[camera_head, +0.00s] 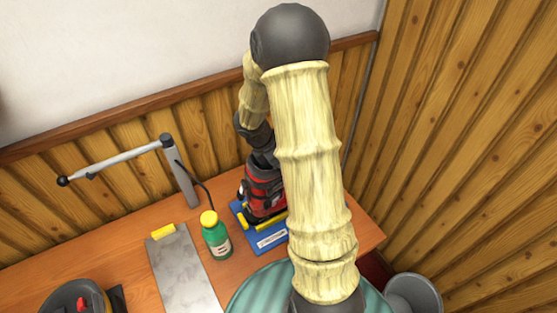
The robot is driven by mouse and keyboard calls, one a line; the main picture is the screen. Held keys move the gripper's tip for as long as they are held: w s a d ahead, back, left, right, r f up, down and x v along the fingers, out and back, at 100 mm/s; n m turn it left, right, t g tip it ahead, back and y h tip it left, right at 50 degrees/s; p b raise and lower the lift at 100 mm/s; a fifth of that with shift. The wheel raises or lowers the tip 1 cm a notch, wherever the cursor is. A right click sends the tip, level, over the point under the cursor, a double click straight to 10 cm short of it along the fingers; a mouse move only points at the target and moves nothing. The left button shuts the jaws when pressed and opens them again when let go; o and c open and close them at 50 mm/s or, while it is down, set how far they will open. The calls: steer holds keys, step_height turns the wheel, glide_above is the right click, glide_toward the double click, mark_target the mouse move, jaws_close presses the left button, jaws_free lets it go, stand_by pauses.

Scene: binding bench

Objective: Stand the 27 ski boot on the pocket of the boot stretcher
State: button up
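A red and black ski boot (264,191) stands about upright over a blue plate (262,241) with yellow blocks, at the right part of the bench. The plate looks like the boot stretcher; its white label is too small to read. I cannot tell whether the boot rests fully on it, and no size number is legible. My gripper (262,152) is at the top of the boot, at the end of my arm. Its fingers are too small and dark to show whether they are shut on the boot. My arm hides the right side of the boot and plate.
A green bottle with a yellow cap (216,236) stands just left of the plate. A grey post with a long lever (178,168) rises behind it. A grey metal slab (185,270) lies further left. A dark object with red (78,301) is at bottom left, a grey bin (412,294) at right.

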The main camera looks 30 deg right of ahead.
steer(key=shift+f+b, duration=0.25)
steer(key=shift+b, duration=0.05)
stand_by(0.4)
steer(key=o, duration=1.7)
steer(key=shift+s+f, duration=0.1)
steer(key=b+v, duration=0.1)
steer(key=v, duration=1.6)
steer(key=shift+a+r+b, duration=0.2)
steer(key=shift+r+b, duration=0.05)
steer(key=shift+b, duration=0.15)
